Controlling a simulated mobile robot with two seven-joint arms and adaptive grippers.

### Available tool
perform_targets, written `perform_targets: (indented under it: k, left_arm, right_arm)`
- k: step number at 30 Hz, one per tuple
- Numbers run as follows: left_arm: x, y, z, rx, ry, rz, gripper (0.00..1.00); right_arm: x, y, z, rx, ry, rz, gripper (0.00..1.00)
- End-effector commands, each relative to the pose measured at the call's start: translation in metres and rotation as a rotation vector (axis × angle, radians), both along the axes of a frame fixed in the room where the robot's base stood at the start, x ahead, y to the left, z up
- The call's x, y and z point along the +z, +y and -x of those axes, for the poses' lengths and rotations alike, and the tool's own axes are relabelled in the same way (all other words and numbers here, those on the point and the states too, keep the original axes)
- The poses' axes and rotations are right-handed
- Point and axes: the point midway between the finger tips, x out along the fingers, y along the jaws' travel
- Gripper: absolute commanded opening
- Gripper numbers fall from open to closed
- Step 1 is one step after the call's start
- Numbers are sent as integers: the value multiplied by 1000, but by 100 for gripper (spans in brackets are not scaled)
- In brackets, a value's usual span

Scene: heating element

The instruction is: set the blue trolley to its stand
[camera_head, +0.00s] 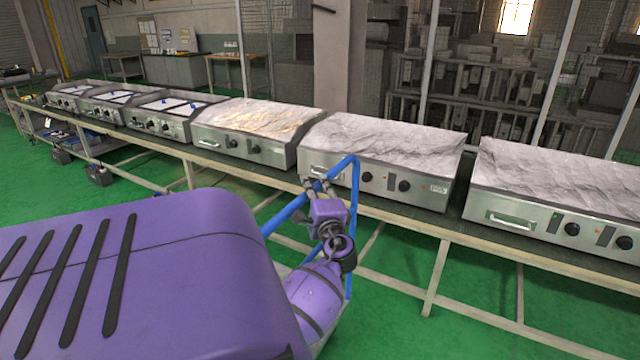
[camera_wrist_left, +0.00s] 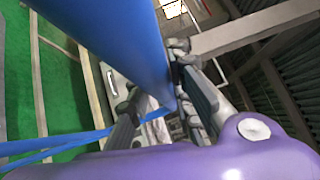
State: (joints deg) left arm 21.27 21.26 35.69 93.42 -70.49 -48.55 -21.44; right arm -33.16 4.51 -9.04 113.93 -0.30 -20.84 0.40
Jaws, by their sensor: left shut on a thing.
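The blue trolley (camera_head: 353,180) shows as a bent blue tube handle in front of the long bench, at the middle of the head view. Its lower part is mostly hidden behind my purple body and arm. My left gripper (camera_head: 319,184) is shut on the upper bar of the handle. In the left wrist view the blue tube (camera_wrist_left: 115,42) runs large and close, between the fingers of the left gripper (camera_wrist_left: 165,100). My right gripper is in neither view. I cannot pick out the trolley's stand.
A long bench (camera_head: 435,232) crosses the view behind the handle and carries several steel griddles (camera_head: 385,150), close beyond my left gripper. A low cart (camera_head: 75,140) stands at the far left. Green floor (camera_head: 395,318) shows in front of and under the bench.

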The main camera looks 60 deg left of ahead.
Motion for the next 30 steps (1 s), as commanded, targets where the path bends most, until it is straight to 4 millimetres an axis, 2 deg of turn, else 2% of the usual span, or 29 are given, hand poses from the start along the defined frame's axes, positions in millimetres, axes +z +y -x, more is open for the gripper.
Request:
perform_targets:
  k: [9, 10, 14, 25, 30]
  left_arm:
    - [-2, 1, 2, 3, 7, 1, 0]
    - [-2, 1, 2, 3, 7, 1, 23]
    - [-2, 1, 1, 2, 6, 1, 39]
    - [-2, -3, 1, 0, 3, 1, 39]
    - [-6, -26, 6, -2, 3, 2, 39]
  right_arm:
    - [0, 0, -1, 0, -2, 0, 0]
    - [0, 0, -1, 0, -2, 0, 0]
    - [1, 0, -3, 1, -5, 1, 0]
    - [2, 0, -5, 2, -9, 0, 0]
    - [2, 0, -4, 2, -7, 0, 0]
